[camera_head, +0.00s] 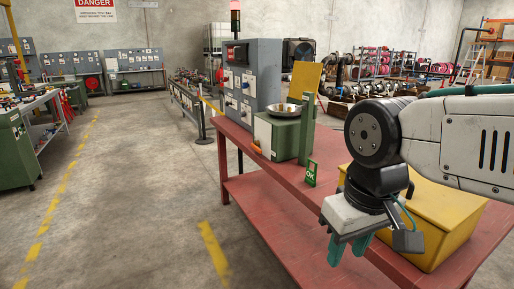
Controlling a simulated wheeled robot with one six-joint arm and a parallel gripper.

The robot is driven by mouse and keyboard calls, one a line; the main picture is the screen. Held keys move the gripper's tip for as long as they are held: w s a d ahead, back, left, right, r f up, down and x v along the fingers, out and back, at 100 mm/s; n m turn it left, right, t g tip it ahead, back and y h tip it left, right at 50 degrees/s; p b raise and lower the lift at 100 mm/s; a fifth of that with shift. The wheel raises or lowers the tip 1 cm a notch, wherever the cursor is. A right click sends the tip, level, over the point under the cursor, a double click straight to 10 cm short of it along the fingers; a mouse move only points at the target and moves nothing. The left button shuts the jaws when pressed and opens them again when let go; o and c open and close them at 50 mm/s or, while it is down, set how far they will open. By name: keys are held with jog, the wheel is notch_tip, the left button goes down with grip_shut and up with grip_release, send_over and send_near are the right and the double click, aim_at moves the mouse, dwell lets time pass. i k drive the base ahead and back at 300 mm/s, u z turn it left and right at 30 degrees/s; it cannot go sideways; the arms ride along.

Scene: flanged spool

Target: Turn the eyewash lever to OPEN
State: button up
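A green box (276,138) with a shallow metal bowl (280,111) on top stands on the red table, and looks like the eyewash unit. A small orange piece (256,149) on its left side may be the lever; it is too small to read its position, and no OPEN marking is legible. My gripper (349,252) is at the right, nearer the camera, pointing down in front of the table. Its teal fingers are apart with nothing seen between them. It is well away from the green box.
The red table (262,191) has a lower shelf. A yellow bin (447,236) sits on it behind my gripper. A small green OK sign (311,173) stands near the front edge. A grey cabinet (262,75) rises behind the green box.

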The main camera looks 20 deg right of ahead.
aim_at(255, 146)
jog(key=z, duration=0.25)
jog(key=k, duration=0.6)
jog(key=u, duration=0.55)
jog(key=i, duration=0.85)
jog(key=u, duration=0.5)
jog(key=i, duration=0.9)
jog(key=z, duration=0.85)
jog(key=i, duration=1.05)
jog(key=z, duration=0.9)
